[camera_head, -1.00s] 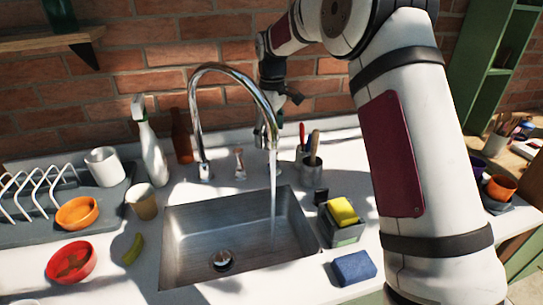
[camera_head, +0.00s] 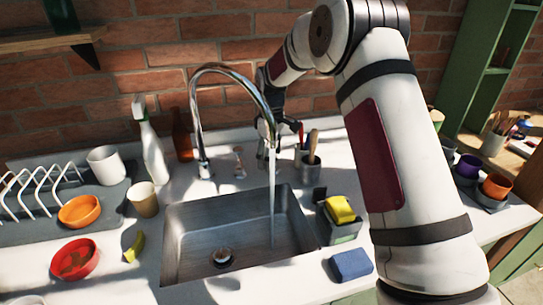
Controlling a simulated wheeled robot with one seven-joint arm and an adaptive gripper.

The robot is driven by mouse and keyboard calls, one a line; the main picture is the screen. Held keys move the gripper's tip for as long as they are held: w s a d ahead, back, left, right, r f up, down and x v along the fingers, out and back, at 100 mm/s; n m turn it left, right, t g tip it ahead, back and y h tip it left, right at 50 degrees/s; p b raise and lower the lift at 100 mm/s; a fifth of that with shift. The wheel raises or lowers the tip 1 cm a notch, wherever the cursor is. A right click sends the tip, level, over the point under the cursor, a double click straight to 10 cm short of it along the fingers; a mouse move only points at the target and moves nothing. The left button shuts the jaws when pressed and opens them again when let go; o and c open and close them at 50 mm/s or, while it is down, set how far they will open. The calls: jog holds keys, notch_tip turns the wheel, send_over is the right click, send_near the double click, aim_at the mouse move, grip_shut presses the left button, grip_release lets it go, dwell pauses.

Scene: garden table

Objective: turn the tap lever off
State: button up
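The chrome tap (camera_head: 196,130) rises from the back of the counter and arches to the right over the sink (camera_head: 185,262). Water (camera_head: 272,200) runs from its spout into the basin. A short chrome upright piece (camera_head: 238,163), which looks like the tap lever, stands just right of the tap's base. My dark gripper (camera_head: 286,138) is behind and right of the spout end, near the wall, to the right of the lever and apart from it. The spout and the tool pot partly cover it, and its fingers are too unclear to tell their opening.
A pot of tools (camera_head: 310,172) stands close to my gripper. A spray bottle (camera_head: 150,145) and a brown bottle (camera_head: 182,140) stand left of the tap. A sponge caddy (camera_head: 340,230) and blue sponge (camera_head: 351,264) lie right of the sink. The brick wall is close behind.

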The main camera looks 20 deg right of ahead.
jog(key=c, duration=0.4)
jog(key=m+b, duration=0.1)
jog(key=m, duration=0.2)
jog(key=m+b, duration=0.1)
jog(key=shift+w+a+b, duration=0.3)
jog(key=shift+w, duration=0.1)
jog(key=m, duration=0.2)
jog(key=m+b, duration=0.1)
jog(key=m, duration=0.1)
jog(key=m+b, duration=0.1)
jog(key=m, duration=0.1)
jog(key=shift+w+a, duration=0.1)
jog(key=shift+w, duration=0.3)
jog(key=o, duration=1.2)
jog(key=shift+c, duration=0.2)
